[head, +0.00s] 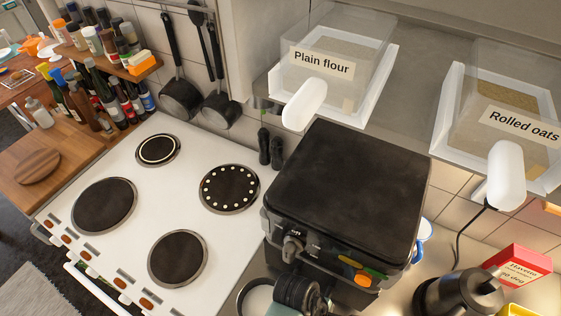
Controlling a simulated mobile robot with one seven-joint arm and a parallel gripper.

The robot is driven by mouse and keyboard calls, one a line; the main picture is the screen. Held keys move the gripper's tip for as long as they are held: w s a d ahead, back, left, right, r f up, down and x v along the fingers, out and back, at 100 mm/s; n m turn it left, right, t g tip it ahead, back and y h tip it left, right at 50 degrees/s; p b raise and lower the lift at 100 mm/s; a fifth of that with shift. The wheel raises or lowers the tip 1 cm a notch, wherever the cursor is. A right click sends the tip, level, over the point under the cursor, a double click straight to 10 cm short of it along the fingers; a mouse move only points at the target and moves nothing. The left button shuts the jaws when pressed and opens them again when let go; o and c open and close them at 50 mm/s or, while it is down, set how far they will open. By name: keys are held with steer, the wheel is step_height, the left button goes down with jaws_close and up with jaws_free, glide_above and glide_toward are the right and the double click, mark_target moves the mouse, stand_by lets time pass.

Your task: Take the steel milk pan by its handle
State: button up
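The left pan (181,99) hangs a little higher in the picture than the right pan (221,109). Their handles point up, and the two pans hang close together. I cannot tell which of them is the steel milk pan. No gripper fingers can be made out in this view.
The white cooker top (135,205) has several bare hotplates. A black appliance (345,190) stands to its right, below bins of flour (335,85) and oats (500,115). Bottles (75,100) crowd the left shelf. A kettle (460,297) stands lower right.

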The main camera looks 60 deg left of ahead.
jaws_close()
steer(key=shift+r, duration=0.1)
stand_by(1.3)
